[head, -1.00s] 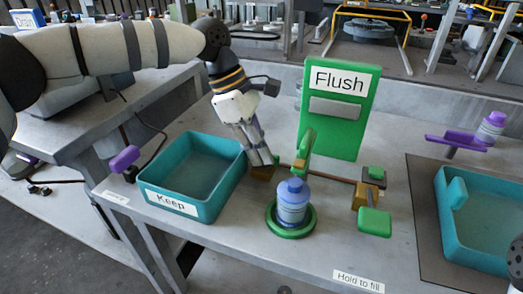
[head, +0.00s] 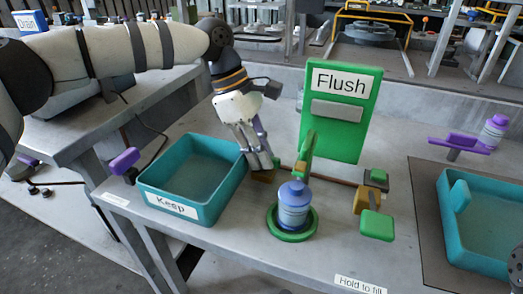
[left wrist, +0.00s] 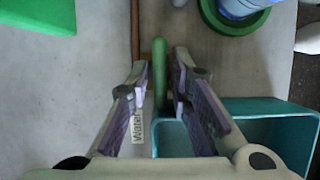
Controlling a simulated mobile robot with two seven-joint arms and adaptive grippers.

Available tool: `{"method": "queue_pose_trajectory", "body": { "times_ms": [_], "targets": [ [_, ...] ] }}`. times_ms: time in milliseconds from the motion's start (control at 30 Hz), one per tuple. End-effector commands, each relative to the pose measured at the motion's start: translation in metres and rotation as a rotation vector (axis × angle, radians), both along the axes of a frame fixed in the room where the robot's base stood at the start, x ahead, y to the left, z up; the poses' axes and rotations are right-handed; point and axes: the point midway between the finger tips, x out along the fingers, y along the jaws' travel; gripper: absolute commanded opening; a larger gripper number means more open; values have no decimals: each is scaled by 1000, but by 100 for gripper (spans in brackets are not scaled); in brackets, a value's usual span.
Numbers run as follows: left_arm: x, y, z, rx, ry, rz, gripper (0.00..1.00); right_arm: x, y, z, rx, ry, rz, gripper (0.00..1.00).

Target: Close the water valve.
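The water valve shows in the left wrist view as a green bar handle (left wrist: 160,72) by a copper pipe, with a tag reading "Water" (left wrist: 137,127) beside it. In the head view its brass body (head: 264,176) is mostly hidden behind my left gripper (head: 262,162), right of the "Keep" tray. In the left wrist view my left gripper (left wrist: 164,72) is open, its two purple-lined fingers on either side of the green handle. Small gaps seem to show between handle and fingertips; contact is not clear. My right gripper is not in view.
The teal "Keep" tray (head: 150,193) stands just left of the valve. A blue bottle (head: 294,205) stands on a green ring (head: 276,229) under a green spout (head: 307,147). The green "Flush" panel (head: 369,120) rises behind. A green pad (head: 377,225) is at right.

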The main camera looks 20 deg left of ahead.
Motion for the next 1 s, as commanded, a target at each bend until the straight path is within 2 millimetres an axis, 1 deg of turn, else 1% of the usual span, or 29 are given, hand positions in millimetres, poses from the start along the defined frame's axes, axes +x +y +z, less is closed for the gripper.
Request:
{"method": "queue_pose_trajectory", "body": {
  "times_ms": [100,167,267,400,500,600,733,1000],
  "targets": [
    [0,0,1,-1,0,1,19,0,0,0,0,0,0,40],
    [1,2,6,-1,0,1,19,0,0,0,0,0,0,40],
    [2,10,26,-2,-5,3,19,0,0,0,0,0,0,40],
    [2,25,63,-2,-5,4,19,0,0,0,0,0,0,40],
    [3,35,85,-1,-4,3,19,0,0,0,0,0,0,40],
    [3,41,101,-1,-2,2,19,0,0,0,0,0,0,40],
    [2,45,110,-1,-1,0,19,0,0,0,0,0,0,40],
    [2,46,111,0,0,0,19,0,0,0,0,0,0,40]
  ]
}}
